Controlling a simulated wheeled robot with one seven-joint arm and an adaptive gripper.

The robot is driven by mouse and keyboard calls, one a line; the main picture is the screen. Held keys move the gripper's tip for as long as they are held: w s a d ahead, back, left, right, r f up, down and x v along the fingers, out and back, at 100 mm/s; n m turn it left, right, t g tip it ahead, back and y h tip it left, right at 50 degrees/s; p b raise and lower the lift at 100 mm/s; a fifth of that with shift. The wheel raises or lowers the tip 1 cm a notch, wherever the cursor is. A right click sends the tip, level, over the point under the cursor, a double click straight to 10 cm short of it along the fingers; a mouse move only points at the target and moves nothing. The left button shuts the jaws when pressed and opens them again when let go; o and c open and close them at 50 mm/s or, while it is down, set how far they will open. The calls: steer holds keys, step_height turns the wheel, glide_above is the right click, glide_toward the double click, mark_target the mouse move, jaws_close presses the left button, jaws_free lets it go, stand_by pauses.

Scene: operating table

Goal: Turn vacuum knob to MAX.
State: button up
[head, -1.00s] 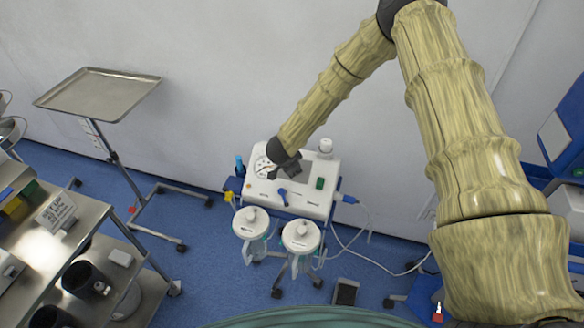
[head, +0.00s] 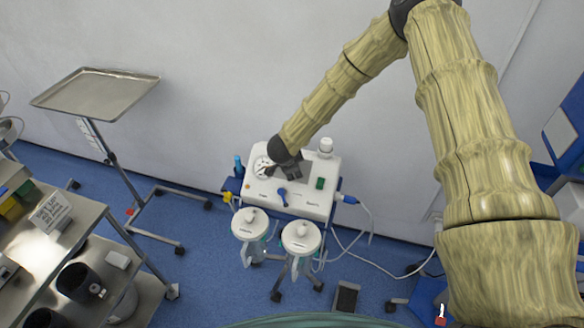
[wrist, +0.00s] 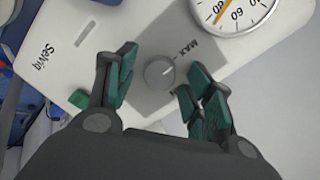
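The vacuum knob (wrist: 159,73) is a small round grey dial on the white suction unit (head: 322,201). In the wrist view it sits between the two fingers of my gripper (wrist: 162,69), with visible gaps on both sides. The gripper is open, with dark green finger pads. In the head view my gripper (head: 288,170) is over the unit's top panel and hides the knob.
A round gauge (wrist: 236,10) with an orange needle is beside the knob. The unit also carries a blue lever (head: 283,193) and a green switch (head: 320,183). Two white-lidded canisters (head: 250,223) hang in front. A metal tray stand (head: 95,93) is at the left.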

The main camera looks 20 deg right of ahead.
steer(key=v, duration=1.2)
stand_by(0.6)
steer(key=s+f+n, duration=0.3)
steer(key=s+f, duration=0.2)
steer(key=s, duration=0.1)
steer(key=s+d+f+n+g+y, duration=0.1)
steer(key=s+f+n, duration=0.2)
steer(key=s+f, duration=0.3)
steer(key=s+f+n, duration=0.3)
steer(key=s+f, duration=0.2)
steer(key=s, duration=0.2)
steer(key=shift+d+f+n, duration=0.2)
steer(key=shift+f+n, duration=0.1)
steer(key=s+f+n+g+y+b, duration=0.1)
steer(key=s+f+n, duration=0.3)
steer(key=s, duration=0.8)
steer(key=s+d+f+n+g+y+b, duration=0.1)
steer(key=s+f+n+g, duration=0.2)
steer(key=s, duration=0.9)
steer(key=shift+d+f+n+b, duration=0.3)
steer(key=shift+f+n+b, duration=0.1)
steer(key=shift+n, duration=0.2)
